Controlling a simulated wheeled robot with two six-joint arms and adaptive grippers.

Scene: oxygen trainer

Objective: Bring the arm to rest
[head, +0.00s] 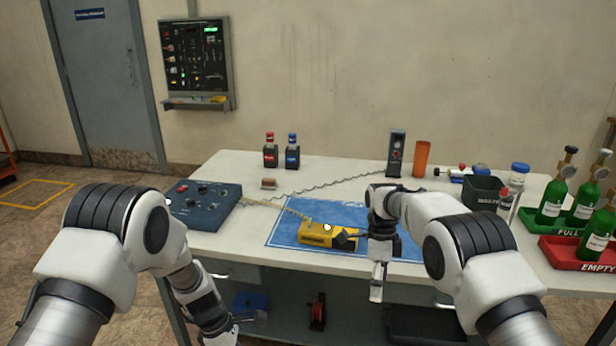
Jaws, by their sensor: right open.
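My right arm (425,215) reaches in from the right, bent over the front of the table. Its right gripper (378,285) points down at the table's front edge, open, with nothing seen between its fingers. It is just right of a yellow device (315,233) on the blue mat (290,226); I cannot tell whether they touch. My left arm (130,225) hangs down at the left, in front of the table. Its left gripper (222,338) is low at the bottom edge, partly cut off, so its jaws cannot be read.
The white table (245,170) holds a dark blue panel box (203,204) at left, two small bottles (270,152), an orange cylinder (420,158) and a black bin (483,193). Green gas cylinders (551,200) stand in trays at right.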

